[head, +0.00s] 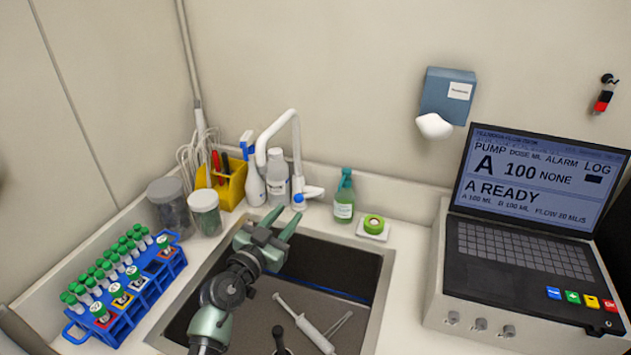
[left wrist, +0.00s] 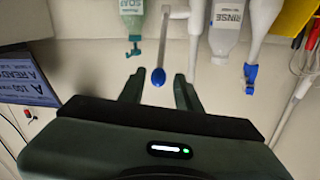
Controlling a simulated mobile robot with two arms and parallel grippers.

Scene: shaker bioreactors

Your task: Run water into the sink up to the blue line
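The sink (head: 381,290) has dark walls and a grey floor. A blue line (head: 322,285) runs along its back wall; I see no clear water surface. A white tap (head: 295,135) with a curved spout stands behind the sink. Its blue-ended lever (head: 298,201) also shows in the left wrist view (left wrist: 158,77). My left gripper (head: 285,213) is open and empty, just in front of the lever. In the left wrist view, the blue end appears between the two open fingers (left wrist: 158,92); contact cannot be told. My right gripper is not in view.
A syringe (head: 303,322) lies in the sink. A blue tube rack (head: 150,298) stands left, with jars (head: 204,212) and bottles behind. A soap bottle (head: 344,198) and green tape roll (head: 374,223) stand right of the tap. A pump console (head: 520,240) occupies the right.

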